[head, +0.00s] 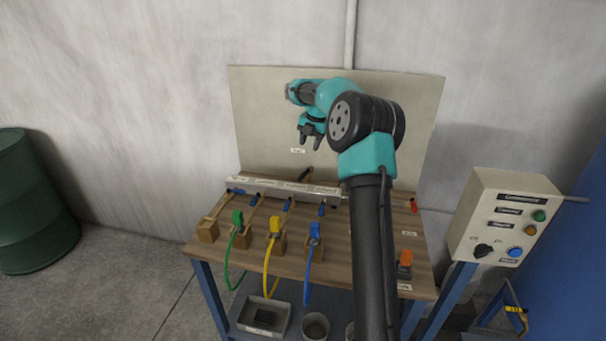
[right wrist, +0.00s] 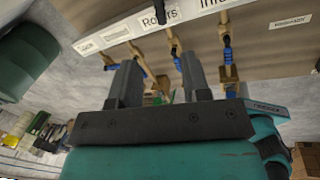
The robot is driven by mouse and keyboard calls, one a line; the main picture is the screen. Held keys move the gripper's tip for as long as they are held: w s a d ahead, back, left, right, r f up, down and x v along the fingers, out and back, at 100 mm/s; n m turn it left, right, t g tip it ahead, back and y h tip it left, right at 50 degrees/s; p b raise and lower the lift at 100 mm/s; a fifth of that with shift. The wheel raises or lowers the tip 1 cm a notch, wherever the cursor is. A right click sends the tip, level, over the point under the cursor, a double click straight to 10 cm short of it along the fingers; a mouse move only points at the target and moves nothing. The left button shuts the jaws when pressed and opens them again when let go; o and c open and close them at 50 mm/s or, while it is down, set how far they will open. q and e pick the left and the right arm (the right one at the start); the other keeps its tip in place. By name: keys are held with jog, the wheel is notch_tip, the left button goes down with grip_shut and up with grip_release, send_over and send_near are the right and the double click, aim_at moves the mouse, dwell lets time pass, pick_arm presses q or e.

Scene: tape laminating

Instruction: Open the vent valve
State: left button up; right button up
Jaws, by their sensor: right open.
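My right gripper (head: 310,141) is open and empty, held in the air in front of the back panel, above the bench. In the right wrist view its two dark fingers (right wrist: 155,68) stand apart with nothing gripped between them. A black lever (head: 306,174) lies tilted at the top of the labelled manifold (head: 270,187), below the gripper and apart from it. A red-handled valve (head: 413,205) sits at the bench's right edge, beyond my arm. I cannot read which one is marked as the vent valve. My left gripper is not in view.
Several blue-handled valves (head: 287,204) line the pipes. Green (head: 238,219), yellow (head: 275,226) and blue (head: 315,232) hose fittings stand on wooden blocks. An orange switch (head: 406,258) is at the front right. A control box (head: 500,217) stands right of the bench. My right arm hides the bench's middle right.

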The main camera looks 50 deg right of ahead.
aim_at(302, 175)
jog(key=w+f, duration=0.1)
jog(key=f, duration=0.8)
jog(key=w+f, duration=0.1)
jog(key=f, duration=0.3)
jog(key=shift+w+a+f, duration=0.3)
jog(key=shift+a+f, duration=0.05)
jog(key=shift+a, duration=0.05)
jog(key=shift+c, duration=0.2)
grip_shut()
